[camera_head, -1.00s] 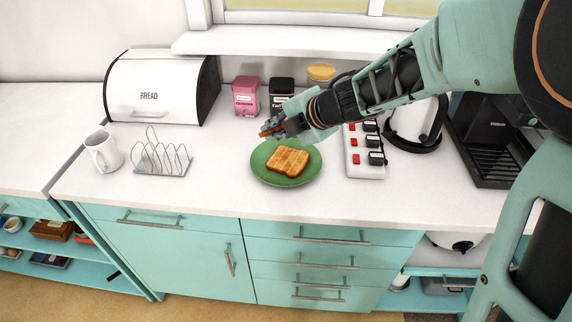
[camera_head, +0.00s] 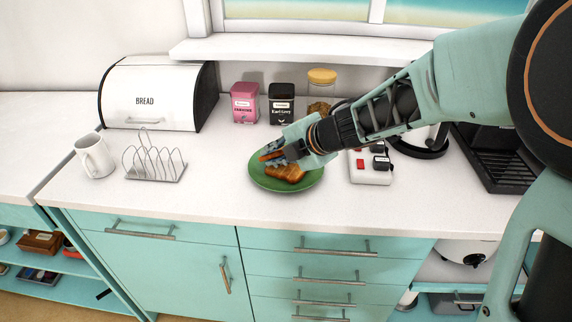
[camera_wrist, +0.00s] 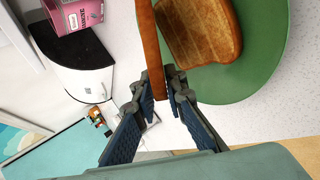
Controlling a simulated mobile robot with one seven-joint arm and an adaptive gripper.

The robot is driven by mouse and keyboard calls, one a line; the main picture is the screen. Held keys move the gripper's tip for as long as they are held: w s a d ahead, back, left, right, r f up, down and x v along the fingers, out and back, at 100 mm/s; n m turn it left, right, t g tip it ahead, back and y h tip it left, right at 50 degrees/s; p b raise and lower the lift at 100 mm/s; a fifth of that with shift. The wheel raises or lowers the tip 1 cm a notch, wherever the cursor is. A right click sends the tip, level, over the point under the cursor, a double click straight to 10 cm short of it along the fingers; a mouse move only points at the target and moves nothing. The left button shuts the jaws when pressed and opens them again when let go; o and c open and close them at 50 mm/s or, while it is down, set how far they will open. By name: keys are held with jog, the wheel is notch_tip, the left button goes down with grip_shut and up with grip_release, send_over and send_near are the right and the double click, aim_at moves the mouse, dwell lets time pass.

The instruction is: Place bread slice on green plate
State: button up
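The green plate (camera_head: 313,181) stands on the counter. One toasted bread slice (camera_head: 290,174) lies on it, partly hidden by my gripper; that slice also shows flat on the plate (camera_wrist: 262,72) in the wrist view (camera_wrist: 207,32). My gripper (camera_head: 272,154) is over the plate's left part. In the wrist view my gripper (camera_wrist: 165,88) is shut on a second bread slice (camera_wrist: 154,42), seen edge-on between the fingertips. The held slice is mostly hidden in the head view. I cannot tell whether it touches the plate or the other slice.
A wire toast rack (camera_head: 155,163) and a white mug (camera_head: 95,156) stand left of the plate. A bread bin (camera_head: 155,92) and pink (camera_head: 244,103) and black (camera_head: 281,104) tins are behind. A power strip (camera_head: 370,168) is close on the right. Counter in front is clear.

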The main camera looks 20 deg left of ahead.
jog(key=shift+o, duration=0.6)
jog(key=shift+s+d+r+p, duration=0.1)
jog(key=shift+d+r+p, duration=0.15)
jog(key=shift+r+p, duration=0.1)
jog(key=p+v, duration=0.4)
jog(key=v, duration=0.2)
jog(key=shift+r, duration=0.1)
jog(key=shift+s+d+r, duration=0.2)
jog(key=shift+s+d, duration=0.05)
jog(key=shift+d, duration=0.2)
notch_tip(320, 180, up, 8)
jog(key=s+d+p, duration=0.1)
jog(key=d+p, duration=0.1)
jog(key=p, duration=0.7)
